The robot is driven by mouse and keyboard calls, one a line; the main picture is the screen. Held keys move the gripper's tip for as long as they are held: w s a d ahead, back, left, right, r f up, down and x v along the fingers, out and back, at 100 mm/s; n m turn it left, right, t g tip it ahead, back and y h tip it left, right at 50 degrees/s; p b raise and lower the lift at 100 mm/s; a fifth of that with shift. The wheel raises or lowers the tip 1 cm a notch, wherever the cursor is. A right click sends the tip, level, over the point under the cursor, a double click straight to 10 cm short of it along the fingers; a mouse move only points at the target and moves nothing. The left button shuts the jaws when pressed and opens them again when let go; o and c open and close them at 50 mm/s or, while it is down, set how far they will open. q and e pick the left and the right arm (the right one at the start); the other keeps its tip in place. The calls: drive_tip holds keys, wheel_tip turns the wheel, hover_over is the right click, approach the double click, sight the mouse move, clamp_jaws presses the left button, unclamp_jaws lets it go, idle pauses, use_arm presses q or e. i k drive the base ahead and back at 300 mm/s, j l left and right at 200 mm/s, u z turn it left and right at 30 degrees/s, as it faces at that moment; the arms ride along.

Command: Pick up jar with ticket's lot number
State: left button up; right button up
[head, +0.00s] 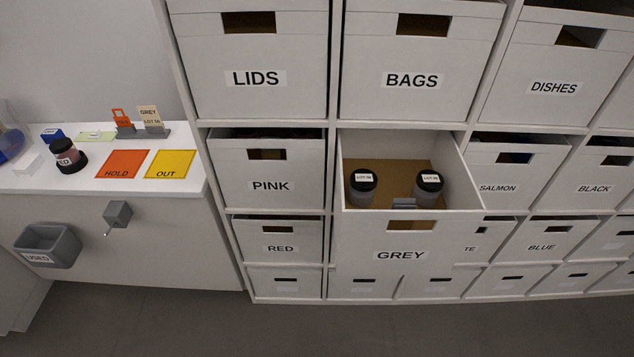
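The ticket (150,115) stands in a holder at the back of the white counter and reads GREY, LOT with a number that looks like 06 or 08. The GREY drawer (400,240) is pulled open. Inside it stand two upright grey jars with black lids and white lot labels. The left jar (362,194) and the right jar (428,194) are apart from each other. Their lot numbers are too small to read surely. Neither of my grippers is in view.
An orange HOLD mat (124,164) and a yellow OUT mat (170,164) lie bare on the counter. A grey USED bin (48,246) hangs on the counter front. Closed labelled drawers surround the open one.

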sight(362, 189)
drive_tip(key=i+l+u, duration=0.15)
drive_tip(key=l+u, duration=0.25)
drive_tip(key=l, duration=0.25)
drive_tip(key=i+l+u, duration=0.1)
drive_tip(key=l+u, duration=0.3)
drive_tip(key=l, duration=0.25)
drive_tip(key=l+u, duration=0.35)
drive_tip(key=l, duration=0.35)
